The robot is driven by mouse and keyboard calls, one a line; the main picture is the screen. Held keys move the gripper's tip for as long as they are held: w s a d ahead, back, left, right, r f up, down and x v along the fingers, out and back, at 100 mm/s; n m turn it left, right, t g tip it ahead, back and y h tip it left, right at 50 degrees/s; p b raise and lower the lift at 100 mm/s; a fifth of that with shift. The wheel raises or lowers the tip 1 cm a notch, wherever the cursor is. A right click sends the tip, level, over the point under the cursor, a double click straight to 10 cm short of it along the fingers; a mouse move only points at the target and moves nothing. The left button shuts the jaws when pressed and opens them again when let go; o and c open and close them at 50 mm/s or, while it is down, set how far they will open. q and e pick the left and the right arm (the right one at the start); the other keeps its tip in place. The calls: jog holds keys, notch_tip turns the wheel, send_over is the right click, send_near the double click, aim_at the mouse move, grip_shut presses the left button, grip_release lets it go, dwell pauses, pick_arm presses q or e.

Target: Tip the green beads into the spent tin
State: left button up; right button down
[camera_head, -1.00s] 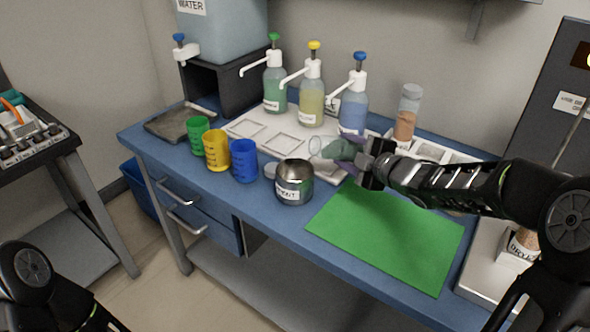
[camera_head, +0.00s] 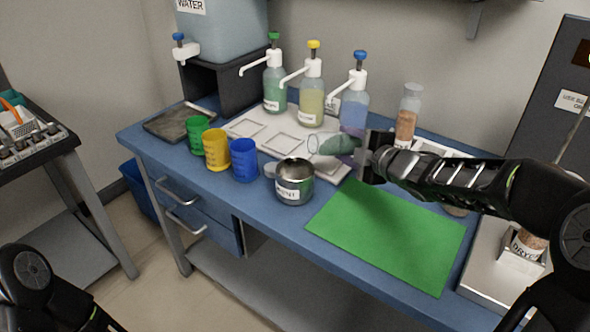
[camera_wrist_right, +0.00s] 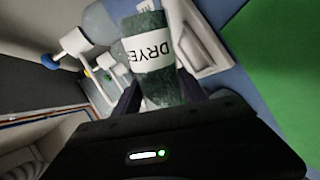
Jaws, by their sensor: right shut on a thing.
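My right gripper (camera_head: 350,150) is shut on a clear vial (camera_head: 332,144) of green beads, held above the bench and tilted close to lying flat, its far end pointing left. In the right wrist view, the vial (camera_wrist_right: 145,30) has a white label with "DRYE" readable, and green fills the part that shows. The spent tin (camera_head: 294,191), a grey metal can with a white label, stands upright and open on the blue bench, below and left of the vial. No beads can be made out inside it. My left gripper is out of view.
Green, yellow and blue cups (camera_head: 243,160) stand left of the tin. Pump bottles (camera_head: 311,95) stand behind on a white tray. A tall vial of orange-brown beads (camera_head: 406,118) is at the back right. A green mat (camera_head: 390,235) lies clear in front.

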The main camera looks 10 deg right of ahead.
aim_at(341, 135)
jog(key=shift+a+r+n+b, duration=0.4)
jog(key=shift+r+b, duration=0.15)
jog(key=shift+r, duration=0.1)
jog(key=shift+s+a+r+n+h+b, duration=0.15)
jog(key=shift+r+n+h+b, duration=0.3)
jog(key=shift+r+n+b, duration=0.3)
jog(key=shift+a+r+n+h+b, duration=0.15)
jog(key=shift+r+n+h+b, duration=0.35)
jog(key=shift+r, duration=0.45)
dwell(0.6)
jog(key=shift+a+r+n+h+b, duration=0.25)
jog(key=shift+a+r+n+b, duration=0.05)
jog(key=shift+r+n+b, duration=0.5)
dwell(0.8)
jog(key=shift+s+a+r+n+t+h+b, duration=0.15)
jog(key=shift+a+r+n+t+h+b, duration=0.15)
jog(key=shift+a+r+n+b, duration=0.6)
dwell(2.5)
